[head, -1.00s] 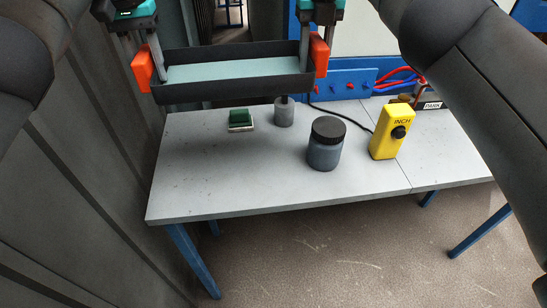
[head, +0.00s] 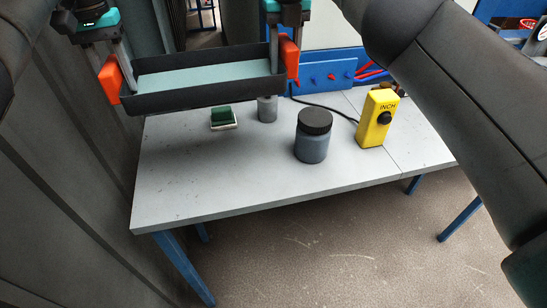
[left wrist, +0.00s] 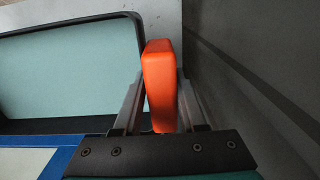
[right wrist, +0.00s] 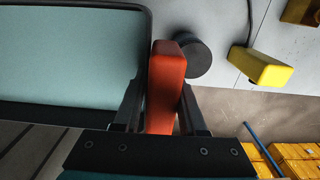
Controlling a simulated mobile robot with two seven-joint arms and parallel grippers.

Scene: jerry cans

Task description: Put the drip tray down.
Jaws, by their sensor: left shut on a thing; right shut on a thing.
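The drip tray (head: 200,98) is a long dark tray with a pale teal inside and an orange handle at each end. It is held up above the far left part of the grey table. My left gripper (head: 113,78) is shut on the left orange handle (left wrist: 159,85). My right gripper (head: 285,58) is shut on the right orange handle (right wrist: 165,88). The tray looks roughly level, with its left end a little lower in the head view. The tray also fills the left side of both wrist views.
On the grey table (head: 230,180) stand a green block on a pale base (head: 223,117), a grey cylinder (head: 267,110), a dark-lidded jar (head: 313,140) and a yellow INCH box (head: 376,120) with a cable. The table's front left is clear. A dark wall (head: 60,170) runs close along the left.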

